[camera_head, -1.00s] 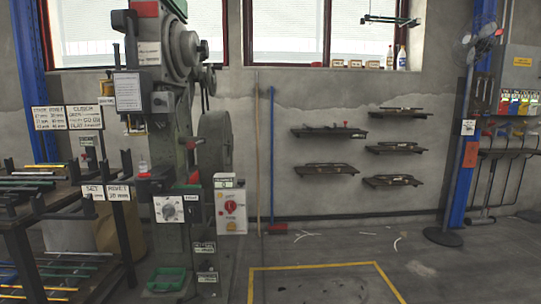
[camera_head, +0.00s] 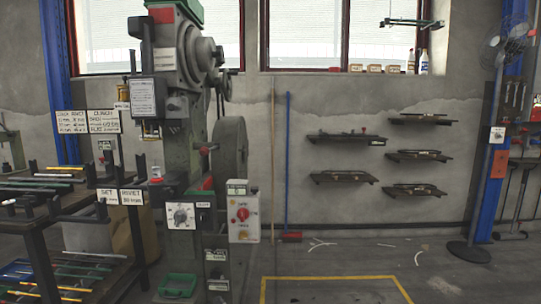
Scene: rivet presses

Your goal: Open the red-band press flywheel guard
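The red-band press (camera_head: 180,120) is a tall grey-green machine left of centre, with a red band (camera_head: 161,15) near its top. A large round grey disc (camera_head: 231,146) stands at its right side at mid height, seen nearly edge-on. I cannot tell whether this disc is the bare flywheel or its guard; no hinge or handle is clear. A round grey housing (camera_head: 204,52) sits higher up on the press. My gripper is not in view.
A control box with a red knob (camera_head: 243,214) stands in front of the disc. A dark rack with coloured rods (camera_head: 60,215) is at the left. Blue and wooden poles lean on the wall. Open floor with a yellow outline (camera_head: 335,278) lies right of the press.

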